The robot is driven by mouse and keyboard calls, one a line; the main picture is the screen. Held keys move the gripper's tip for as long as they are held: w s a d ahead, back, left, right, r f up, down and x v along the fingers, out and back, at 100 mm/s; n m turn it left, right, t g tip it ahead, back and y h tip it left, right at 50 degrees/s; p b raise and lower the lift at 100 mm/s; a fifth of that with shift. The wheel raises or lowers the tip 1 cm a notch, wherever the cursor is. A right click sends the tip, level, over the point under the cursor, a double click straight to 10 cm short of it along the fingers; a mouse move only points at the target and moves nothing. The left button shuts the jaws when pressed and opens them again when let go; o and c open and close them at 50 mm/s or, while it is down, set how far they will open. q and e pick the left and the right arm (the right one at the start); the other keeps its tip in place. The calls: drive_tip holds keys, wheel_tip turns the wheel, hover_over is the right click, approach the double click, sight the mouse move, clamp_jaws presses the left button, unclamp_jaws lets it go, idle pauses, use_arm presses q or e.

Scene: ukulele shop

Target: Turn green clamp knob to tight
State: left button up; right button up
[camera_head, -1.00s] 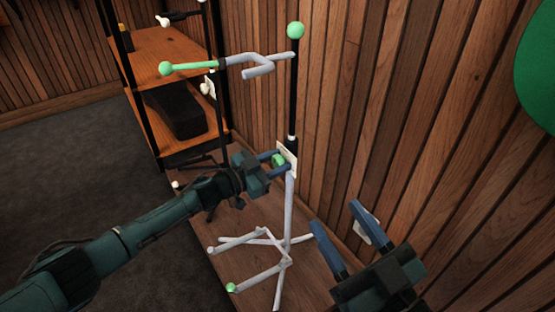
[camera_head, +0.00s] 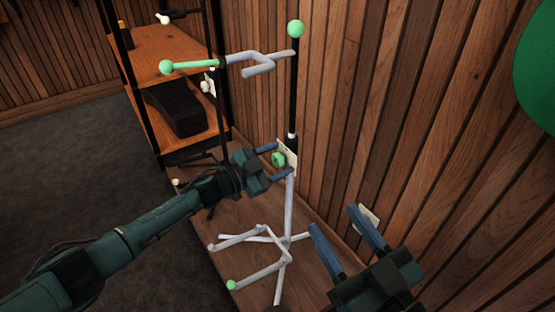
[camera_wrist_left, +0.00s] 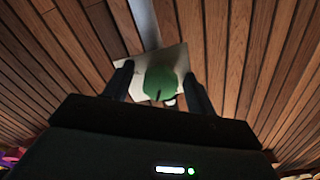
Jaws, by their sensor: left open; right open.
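The green clamp knob (camera_head: 278,159) sits on a pale plate (camera_head: 290,152) on the upright pole of a stand with grey legs. My left gripper (camera_head: 270,161) is open, its two fingers reaching toward the knob, one above and one below it. In the left wrist view the green knob (camera_wrist_left: 160,82) lies between the two fingers (camera_wrist_left: 160,88), with a gap on each side, in front of the pale plate (camera_wrist_left: 172,62). A dark line marks the knob's lower part. My right gripper (camera_head: 340,236) is open and empty, right of the stand.
The stand has a forked grey arm (camera_head: 255,62) with a green end ball above, a green top ball (camera_head: 295,28), and grey legs (camera_head: 262,275) on a wooden platform. Shelves (camera_head: 170,50) stand behind left. The slatted wall (camera_head: 400,110) is close behind.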

use_arm(q)
drive_tip(key=shift+s+a, duration=0.15)
drive_tip(key=shift+a, duration=0.1)
drive_tip(key=p+v, duration=0.4)
drive_tip(key=v, duration=0.8)
drive_tip(key=shift+s+a+p, duration=0.2)
drive_tip(key=shift+a+p, duration=0.05)
drive_tip(key=shift+p, duration=0.1)
use_arm(e)
drive_tip(key=shift+d+f+n+g+h, duration=0.3)
drive_tip(key=shift+d+n+h, duration=0.2)
drive_tip(key=shift+h, duration=0.1)
use_arm(q)
drive_tip(key=shift+c, duration=0.2)
